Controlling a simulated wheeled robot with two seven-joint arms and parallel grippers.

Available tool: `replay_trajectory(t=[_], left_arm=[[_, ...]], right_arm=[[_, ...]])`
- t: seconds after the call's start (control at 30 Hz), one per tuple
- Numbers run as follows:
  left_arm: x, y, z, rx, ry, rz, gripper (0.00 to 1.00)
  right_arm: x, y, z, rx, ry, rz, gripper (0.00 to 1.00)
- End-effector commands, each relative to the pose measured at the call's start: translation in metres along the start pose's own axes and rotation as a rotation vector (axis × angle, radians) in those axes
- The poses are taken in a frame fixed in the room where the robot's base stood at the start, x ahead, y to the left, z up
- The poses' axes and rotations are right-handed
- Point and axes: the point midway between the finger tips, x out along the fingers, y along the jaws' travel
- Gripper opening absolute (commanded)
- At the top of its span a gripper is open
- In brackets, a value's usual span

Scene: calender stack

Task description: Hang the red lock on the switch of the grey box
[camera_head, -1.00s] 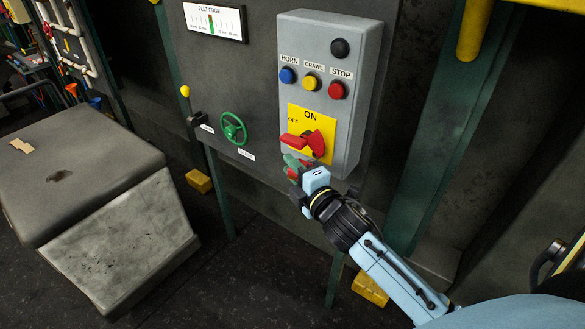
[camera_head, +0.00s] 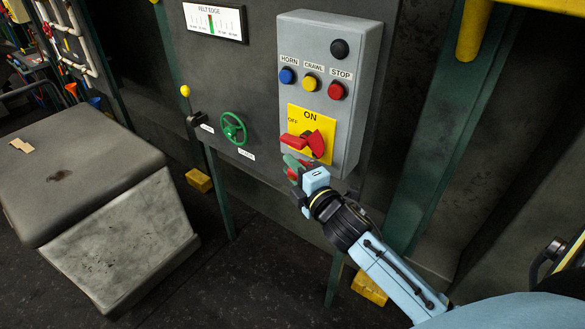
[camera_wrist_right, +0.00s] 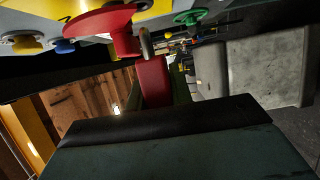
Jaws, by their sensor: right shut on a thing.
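The grey box (camera_head: 345,105) is fixed to the dark panel. Its red rotary switch (camera_head: 317,143) sits on a yellow ON/OFF plate, with the handle pointing left toward OFF. My right gripper (camera_head: 296,168) is just below the switch, shut on the red lock (camera_wrist_right: 153,82). In the head view the lock is mostly hidden by the gripper. In the right wrist view its metal shackle (camera_wrist_right: 146,44) points up beside the red switch (camera_wrist_right: 104,28). I cannot tell whether the shackle touches or passes through the switch. My left gripper is not in view.
Blue (camera_head: 287,75), yellow (camera_head: 310,83) and red (camera_head: 337,90) buttons sit above the switch. A green handwheel (camera_head: 233,128) and a yellow-knobbed lever (camera_head: 186,92) are to the left. A large grey block (camera_head: 80,170) stands at far left.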

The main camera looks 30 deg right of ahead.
Motion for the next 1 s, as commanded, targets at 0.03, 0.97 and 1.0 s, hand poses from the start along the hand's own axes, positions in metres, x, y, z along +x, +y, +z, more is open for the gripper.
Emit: replay_trajectory(t=[0.03,0.97,1.0], left_arm=[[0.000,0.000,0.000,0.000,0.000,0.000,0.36],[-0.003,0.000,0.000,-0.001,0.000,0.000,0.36],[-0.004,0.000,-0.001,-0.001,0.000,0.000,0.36]], right_arm=[[0.001,0.001,0.001,-0.001,0.000,0.001,0.00],[0.008,0.001,0.020,-0.001,0.000,0.001,0.00],[0.009,0.001,0.021,0.000,0.000,0.001,0.00]])
